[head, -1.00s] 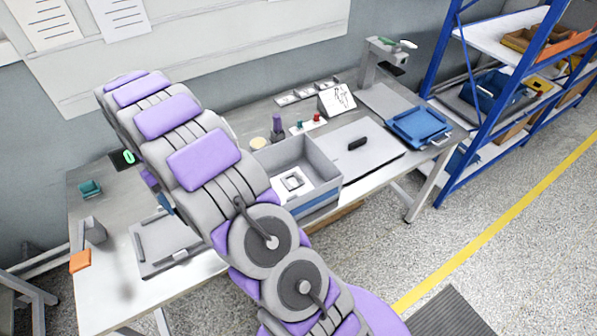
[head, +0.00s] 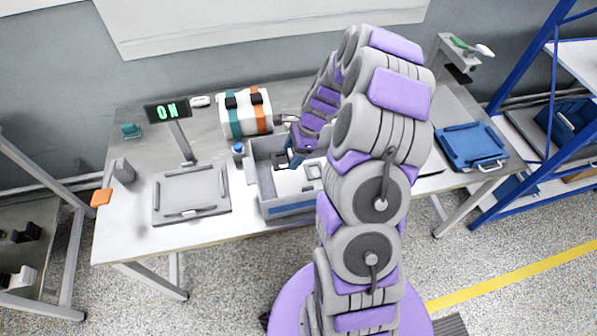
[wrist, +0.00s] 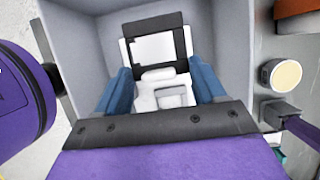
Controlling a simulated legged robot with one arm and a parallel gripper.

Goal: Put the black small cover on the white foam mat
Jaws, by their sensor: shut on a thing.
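My gripper (head: 293,160) reaches down into the grey bin (head: 287,207) with its blue fingers. In the wrist view its fingertips (wrist: 160,66) are shut on a black piece with a frame shape, which I take as the black small cover (wrist: 154,25). White shows through the cover's opening. In the head view the cover (head: 279,160) shows dark by the fingers, inside the bin. A white piece with a grey square outline (head: 313,171) lies in the bin to the right; I cannot tell whether this is the white foam mat. The cover's height above the bin floor is unclear.
The bin walls stand close around the fingers. Left of the bin are a grey tray (head: 190,193), a lit "ON" display (head: 167,112) and a white drum with green and orange bands (head: 246,114). A blue tray (head: 470,145) lies at the right. My arm hides the bench middle.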

